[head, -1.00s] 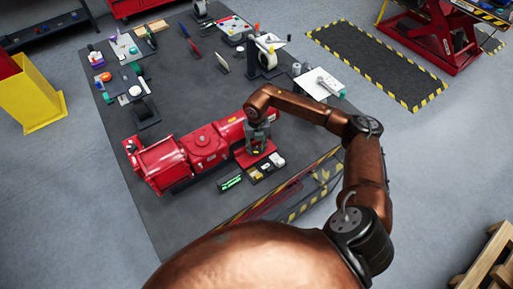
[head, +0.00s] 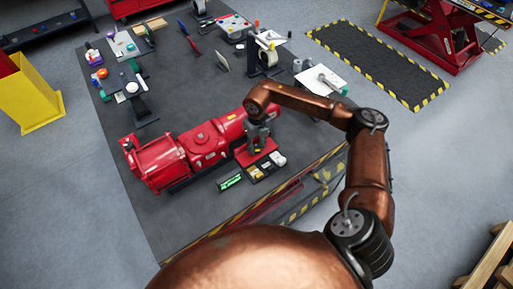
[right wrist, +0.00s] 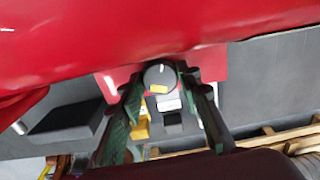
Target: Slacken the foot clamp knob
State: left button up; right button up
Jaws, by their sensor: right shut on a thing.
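The red valve actuator (head: 203,140) lies across the dark bench. A red plate (head: 242,157) stands against its right end, at the near side. In the right wrist view the foot clamp knob (right wrist: 160,76) is a round dark grey cap with a yellow mark, in front of the red body (right wrist: 130,28). My right gripper (head: 258,143) points down over the red plate; its arm comes in from the right. In the wrist view its green-lined fingers (right wrist: 160,84) are shut on the knob from both sides. The head view hides the knob behind the gripper. My left gripper is not in view.
Small parts (head: 268,166) and a lit green display (head: 230,181) lie just in front of the plate. Tools and fixtures, including a black stand (head: 140,108), line the back and left of the bench. The bench in front of the actuator's left end is clear.

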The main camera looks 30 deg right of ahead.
aim_at(257, 148)
jog(key=shift+n+b, duration=0.65)
jog(key=shift+n, duration=0.65)
jog(key=shift+r, duration=0.1)
jog(key=o, duration=0.9)
notch_tip(257, 148, up, 12)
